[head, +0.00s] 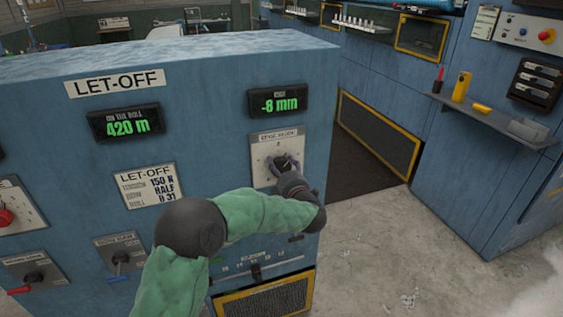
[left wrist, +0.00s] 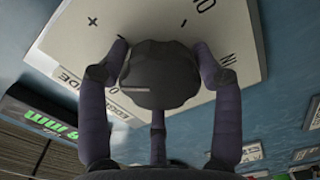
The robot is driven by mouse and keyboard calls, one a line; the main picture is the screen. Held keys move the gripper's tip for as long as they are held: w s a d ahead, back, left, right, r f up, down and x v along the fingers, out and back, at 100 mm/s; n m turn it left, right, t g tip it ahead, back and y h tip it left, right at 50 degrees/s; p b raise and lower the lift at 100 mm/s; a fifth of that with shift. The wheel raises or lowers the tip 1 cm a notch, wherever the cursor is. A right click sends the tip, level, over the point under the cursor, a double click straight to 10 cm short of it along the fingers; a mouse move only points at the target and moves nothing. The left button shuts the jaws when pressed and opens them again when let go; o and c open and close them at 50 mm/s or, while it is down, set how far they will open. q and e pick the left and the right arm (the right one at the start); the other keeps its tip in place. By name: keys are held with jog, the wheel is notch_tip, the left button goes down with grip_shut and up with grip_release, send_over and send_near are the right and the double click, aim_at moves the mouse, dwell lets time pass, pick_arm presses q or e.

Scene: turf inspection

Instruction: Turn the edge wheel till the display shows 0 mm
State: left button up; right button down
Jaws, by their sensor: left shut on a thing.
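The edge wheel (left wrist: 160,75) is a dark round knob on a pale plate (head: 259,162) at the right of the blue LET-OFF cabinet. The display (head: 278,103) above it reads -8 mm in green. My left gripper (head: 285,165) is shut on the edge wheel, and its arm in a green sleeve hides part of the cabinet. In the left wrist view the fingers (left wrist: 160,85) sit around the knob, touching its sides. The plate there carries a plus, a minus and other letters. My right gripper is not in view.
A red knob (head: 5,216) and levers (head: 122,258) sit lower left. A slider panel (head: 256,270) lies below. Open floor (head: 390,260) is at right.

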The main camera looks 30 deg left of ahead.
pick_arm(q)
jog(key=m+p, duration=0.3)
jog(key=m, duration=0.1)
jog(key=shift+m, duration=0.3)
jog(key=shift+m+p, duration=1.5)
jog(key=shift+m, duration=0.4)
jog(key=o, duration=1.1)
jog(key=shift+a, duration=0.1)
